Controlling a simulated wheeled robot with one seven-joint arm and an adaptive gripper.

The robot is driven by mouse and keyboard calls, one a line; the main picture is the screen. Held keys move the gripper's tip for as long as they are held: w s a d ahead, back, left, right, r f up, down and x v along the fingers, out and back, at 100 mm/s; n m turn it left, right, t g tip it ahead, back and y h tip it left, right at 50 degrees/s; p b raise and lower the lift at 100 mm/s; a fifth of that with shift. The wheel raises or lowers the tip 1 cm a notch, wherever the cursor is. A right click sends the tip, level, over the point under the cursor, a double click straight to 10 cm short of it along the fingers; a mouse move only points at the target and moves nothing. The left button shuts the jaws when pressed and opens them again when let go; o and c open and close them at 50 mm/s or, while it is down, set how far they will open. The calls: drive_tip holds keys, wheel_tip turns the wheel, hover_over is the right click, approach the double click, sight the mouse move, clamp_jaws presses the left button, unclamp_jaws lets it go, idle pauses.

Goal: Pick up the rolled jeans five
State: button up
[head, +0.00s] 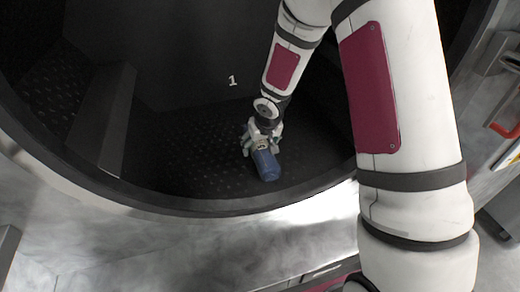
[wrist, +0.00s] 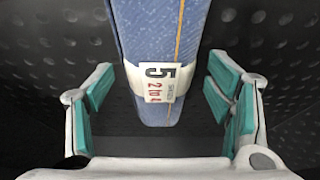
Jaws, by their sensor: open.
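The rolled jeans five (head: 266,165) are a blue denim roll lying on the dark floor inside the washer drum. In the wrist view the roll (wrist: 160,40) runs down from the top edge, with a white tag (wrist: 162,83) reading "5" on it. My gripper (head: 262,140) is at the roll's upper end in the head view. In the wrist view its teal-padded fingers (wrist: 165,108) stand wide apart, one on each side of the roll, with gaps showing on both sides. The gripper is open and does not hold the roll.
The dark drum (head: 205,150) has a dimpled floor and a raised rib (head: 103,120) at left. Its round rim (head: 150,205) curves below the roll. The floor left of the roll is clear. A red handle (head: 503,130) shows outside at right.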

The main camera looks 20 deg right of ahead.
drive_tip(key=shift+x, duration=1)
drive_tip(key=c, duration=1.5)
drive_tip(key=shift+w+r, duration=0.1)
drive_tip(key=shift+c, duration=0.3)
